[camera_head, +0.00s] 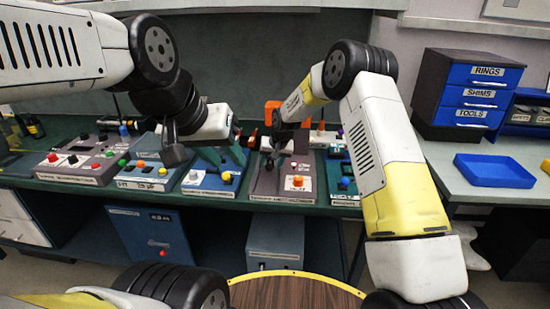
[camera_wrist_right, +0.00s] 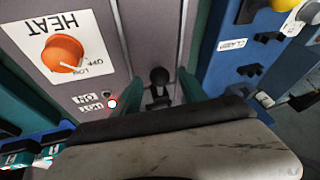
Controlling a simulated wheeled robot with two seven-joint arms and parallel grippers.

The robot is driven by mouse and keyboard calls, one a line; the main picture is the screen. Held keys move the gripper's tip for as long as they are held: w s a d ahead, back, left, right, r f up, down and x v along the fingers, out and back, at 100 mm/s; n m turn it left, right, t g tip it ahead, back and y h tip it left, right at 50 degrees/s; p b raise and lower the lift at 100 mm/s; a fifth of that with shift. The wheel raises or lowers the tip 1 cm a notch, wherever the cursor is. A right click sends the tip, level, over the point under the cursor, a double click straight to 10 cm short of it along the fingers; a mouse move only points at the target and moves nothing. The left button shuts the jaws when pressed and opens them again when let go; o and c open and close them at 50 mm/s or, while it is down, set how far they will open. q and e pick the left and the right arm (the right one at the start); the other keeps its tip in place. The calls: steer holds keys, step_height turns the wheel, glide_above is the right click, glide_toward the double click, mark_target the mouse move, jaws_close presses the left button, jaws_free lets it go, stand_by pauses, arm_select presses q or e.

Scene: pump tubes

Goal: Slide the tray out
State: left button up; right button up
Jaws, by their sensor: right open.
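A blue open tray (camera_head: 493,170) lies on the side counter at the right in the head view, away from both grippers. My right gripper (camera_head: 272,152) is over the grey panel (camera_head: 264,184) with an orange knob. In the right wrist view the open fingers (camera_wrist_right: 156,88) stand on either side of a small black knob (camera_wrist_right: 159,76); I cannot tell whether they touch it. My left gripper (camera_head: 222,158) hangs over the blue panel to the left, and its jaw state is unclear. No other tray can be made out on the panels.
The orange HEAT knob (camera_wrist_right: 62,54) is beside the right gripper. Several control panels stand along the green bench, including a grey one (camera_head: 82,165) at the left. A blue drawer cabinet (camera_head: 468,95) stands behind the blue tray. A round wooden top (camera_head: 292,293) is in front.

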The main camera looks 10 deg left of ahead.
steer(key=shift+w+a+f, duration=0.15)
steer(key=shift+w+f, duration=0.1)
steer(key=shift+f, duration=0.25)
steer(key=shift+c, duration=0.2)
jaws_close()
steer(key=shift+s, duration=0.1)
stand_by(0.9)
